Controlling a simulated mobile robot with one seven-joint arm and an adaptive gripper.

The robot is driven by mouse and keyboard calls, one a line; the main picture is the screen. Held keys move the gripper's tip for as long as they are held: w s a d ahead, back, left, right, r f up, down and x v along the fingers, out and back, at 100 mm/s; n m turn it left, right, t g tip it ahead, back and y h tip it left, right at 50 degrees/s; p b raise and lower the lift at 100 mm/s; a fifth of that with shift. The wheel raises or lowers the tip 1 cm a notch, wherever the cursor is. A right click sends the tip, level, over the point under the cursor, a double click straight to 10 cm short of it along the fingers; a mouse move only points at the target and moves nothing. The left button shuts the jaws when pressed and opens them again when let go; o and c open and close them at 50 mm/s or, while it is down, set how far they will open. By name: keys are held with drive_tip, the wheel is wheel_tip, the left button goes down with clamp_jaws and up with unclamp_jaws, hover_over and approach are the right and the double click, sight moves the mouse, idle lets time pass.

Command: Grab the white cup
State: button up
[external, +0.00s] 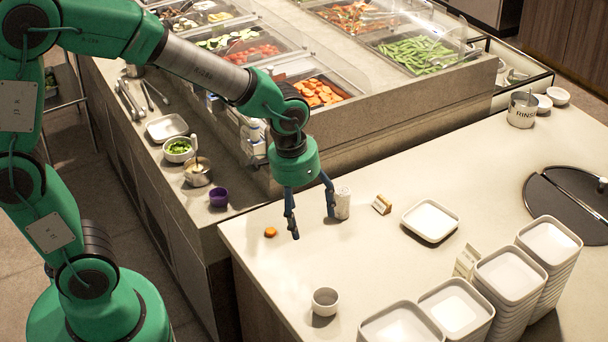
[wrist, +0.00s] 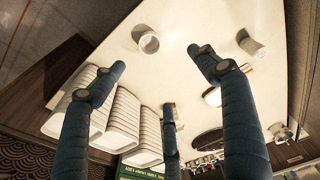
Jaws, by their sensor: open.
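The white cup (external: 325,301) stands upright near the front edge of the pale counter in the external view. In the wrist view a small white cup (wrist: 149,43) with its round opening showing lies beyond the fingertips, apart from them. My gripper (external: 313,226) is open and empty above the counter, up and to the left of the cup in the external view. Its blue fingers (wrist: 157,60) are spread wide in the wrist view. A white cylindrical container (external: 343,203) stands beside the right finger; I cannot tell from here whether they touch.
Stacks of white square dishes (external: 455,309) stand at the front right. A single square dish (external: 430,221), a small card stand (external: 382,204) and an orange piece (external: 271,232) lie on the counter. A food bar (external: 430,95) rises behind. Counter around the cup is clear.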

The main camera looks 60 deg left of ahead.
drive_tip(key=g+p, duration=0.2)
hover_over(326, 297)
drive_tip(key=s+d, duration=0.1)
drive_tip(key=d, duration=0.1)
wheel_tip(326, 297, down, 13)
drive_tip(key=shift+s+a+f, duration=0.15)
drive_tip(key=shift+s+f, duration=0.05)
drive_tip(key=shift+f, duration=0.05)
drive_tip(key=shift+b, duration=0.3)
drive_tip(key=shift+f+b, duration=0.55)
drive_tip(key=shift+f, duration=3.75)
drive_tip(key=shift+f+b, duration=0.45)
drive_tip(key=shift+f, duration=2.1)
drive_tip(key=c, duration=1.3)
